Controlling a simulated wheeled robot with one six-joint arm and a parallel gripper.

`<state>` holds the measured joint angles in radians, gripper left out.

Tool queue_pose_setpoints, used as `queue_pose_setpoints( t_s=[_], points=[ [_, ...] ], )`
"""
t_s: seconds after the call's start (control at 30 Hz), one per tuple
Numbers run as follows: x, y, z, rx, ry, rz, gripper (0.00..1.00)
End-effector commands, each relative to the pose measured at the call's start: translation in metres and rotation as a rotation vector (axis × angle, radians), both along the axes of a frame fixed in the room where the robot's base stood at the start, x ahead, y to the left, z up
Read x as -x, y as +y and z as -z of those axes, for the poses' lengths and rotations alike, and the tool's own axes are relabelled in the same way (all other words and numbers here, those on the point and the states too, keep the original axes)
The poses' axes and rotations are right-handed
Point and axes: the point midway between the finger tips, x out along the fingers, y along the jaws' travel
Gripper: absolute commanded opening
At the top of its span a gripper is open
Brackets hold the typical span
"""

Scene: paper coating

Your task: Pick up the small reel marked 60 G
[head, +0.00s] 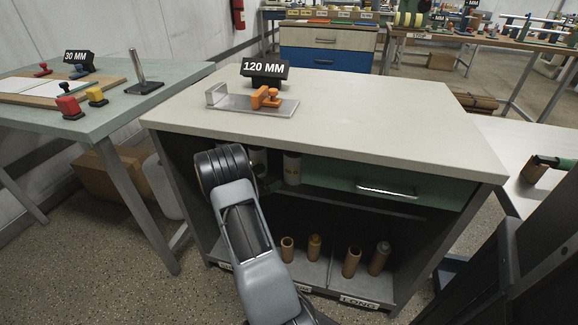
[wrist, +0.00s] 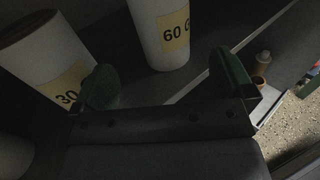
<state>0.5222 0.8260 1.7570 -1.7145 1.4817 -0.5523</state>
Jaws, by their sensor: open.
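The small white reel marked 60 G (wrist: 158,38) stands in the upper middle of the wrist view, with a yellow label. A second white reel, with a label reading 30 (wrist: 38,62), stands to its left. My gripper (wrist: 166,84) is open, its two green fingers apart and nothing between them. The 60 G reel is ahead of the fingertips, roughly in line with the gap. In the head view, two white reels (head: 292,168) show on the upper shelf under the counter; their labels are too small to read. My arm partly hides this shelf.
A counter (head: 400,110) overhangs the shelf, and a green drawer (head: 330,176) is to the right. Several brown cores (head: 351,262) stand in the lower compartment. An orange clamp on a metal plate (head: 225,101) and a 120 MM sign (head: 265,69) are on the counter.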

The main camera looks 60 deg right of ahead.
Motion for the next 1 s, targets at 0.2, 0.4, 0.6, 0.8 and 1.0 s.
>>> queue_pose_setpoints(
  t_s=[0.2,0.4,0.6,0.8,1.0],
  points=[
    [0.011,-0.032,0.002,-0.001,-0.001,-0.002,1.00],
    [0.015,-0.044,0.001,0.000,0.000,-0.005,1.00],
    [0.023,-0.061,0.006,0.002,-0.002,-0.002,1.00],
    [0.032,-0.084,0.006,0.002,-0.002,-0.003,1.00],
    [0.035,-0.093,0.004,0.000,0.000,-0.004,1.00]
  ],
)
